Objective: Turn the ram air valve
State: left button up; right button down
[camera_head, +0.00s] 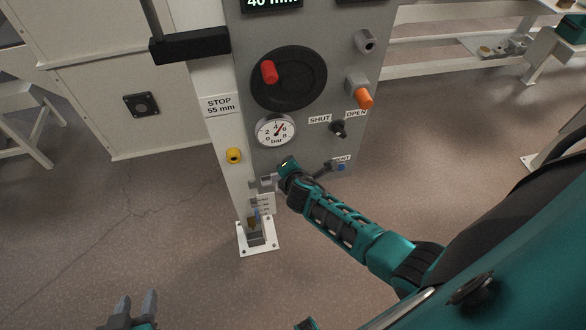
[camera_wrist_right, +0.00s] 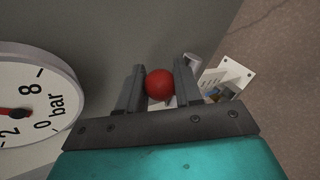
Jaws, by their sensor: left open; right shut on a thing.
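The grey panel (camera_head: 327,60) stands upright in the head view. My right gripper (camera_head: 260,182) is at its lower front, under the gauge. In the right wrist view its two fingers (camera_wrist_right: 160,78) are shut on a red ball (camera_wrist_right: 160,85), with one finger on each side. The ball is hidden in the head view, and I cannot tell what it is fixed to. A black knob (camera_head: 340,129) sits between the SHUT and OPEN labels. The pressure gauge (camera_head: 276,131) shows in the right wrist view too (camera_wrist_right: 35,95). My left gripper (camera_head: 136,304) is open and empty, low over the floor.
A black disc (camera_head: 300,85) with a red knob (camera_head: 268,72), an orange knob (camera_head: 364,98), a yellow button (camera_head: 234,156) and a blue part (camera_head: 341,167) are on or beside the panel. The post's foot plate (camera_head: 258,246) is bolted down.

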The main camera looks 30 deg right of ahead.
jog(key=a, duration=0.1)
jog(key=a+n+h, duration=0.1)
jog(key=w+a+n+h+b, duration=0.1)
jog(key=shift+a+r, duration=0.15)
jog(key=shift+r, duration=0.25)
pick_arm(q)
jog(key=shift+w+f, duration=0.15)
jog(key=shift+f, duration=0.4)
pick_arm(e)
jog(key=shift+a+h, duration=0.25)
jog(key=shift+h, duration=0.15)
jog(key=c, duration=0.8)
grip_release()
pick_arm(q)
jog(key=shift+f, duration=0.15)
jog(key=shift+s+a, duration=0.1)
jog(key=shift+s, duration=0.1)
